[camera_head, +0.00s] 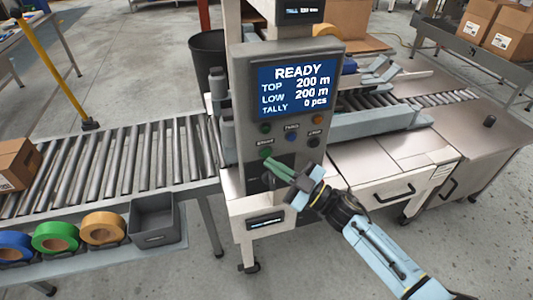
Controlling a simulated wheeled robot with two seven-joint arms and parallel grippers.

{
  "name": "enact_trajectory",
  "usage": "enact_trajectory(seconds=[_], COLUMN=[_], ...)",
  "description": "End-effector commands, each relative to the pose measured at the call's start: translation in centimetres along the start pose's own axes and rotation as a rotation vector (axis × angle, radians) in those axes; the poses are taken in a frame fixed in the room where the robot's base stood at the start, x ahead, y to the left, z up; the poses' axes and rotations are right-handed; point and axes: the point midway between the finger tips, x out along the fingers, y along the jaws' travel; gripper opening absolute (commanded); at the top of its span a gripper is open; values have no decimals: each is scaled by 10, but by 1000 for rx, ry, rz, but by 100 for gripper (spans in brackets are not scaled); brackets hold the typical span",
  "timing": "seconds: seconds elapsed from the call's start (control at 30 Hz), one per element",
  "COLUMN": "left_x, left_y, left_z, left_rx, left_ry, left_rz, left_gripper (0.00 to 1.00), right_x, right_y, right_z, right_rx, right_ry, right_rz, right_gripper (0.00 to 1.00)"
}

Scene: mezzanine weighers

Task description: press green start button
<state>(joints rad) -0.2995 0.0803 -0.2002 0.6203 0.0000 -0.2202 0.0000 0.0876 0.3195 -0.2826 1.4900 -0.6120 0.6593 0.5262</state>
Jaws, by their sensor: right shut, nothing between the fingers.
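The green start button (266,152) is at the lower left of the button group on the grey control panel (245,100), below a small label. My right gripper (270,166) comes in from the lower right. Its green fingers are shut and empty. The fingertips are just below the button in the picture; I cannot tell whether they touch the panel. The screen (299,86) above reads READY, TOP 200 m, LOW 200 m and TALLY 0 pcs. My left gripper is not in view.
Beside the button are a blue button (291,137) and a dark button (313,142), with small lamps above. A roller conveyor (110,160) runs left of the panel, with tape rolls (103,229) and a grey bin (157,220) in front. A steel cabinet (385,160) stands to the right.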

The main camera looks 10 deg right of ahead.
Motion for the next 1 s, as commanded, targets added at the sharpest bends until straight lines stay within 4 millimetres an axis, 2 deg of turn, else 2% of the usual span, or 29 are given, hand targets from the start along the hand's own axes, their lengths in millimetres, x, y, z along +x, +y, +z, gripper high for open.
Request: enact_trajectory(seconds=[1.0], left_x=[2], left_y=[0], left_z=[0], left_rx=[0], left_ry=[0], left_rz=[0], left_gripper=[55], right_x=[6], right_y=[4], right_z=[4], right_rx=[0], right_ry=[0], right_rz=[0], right_gripper=[0])
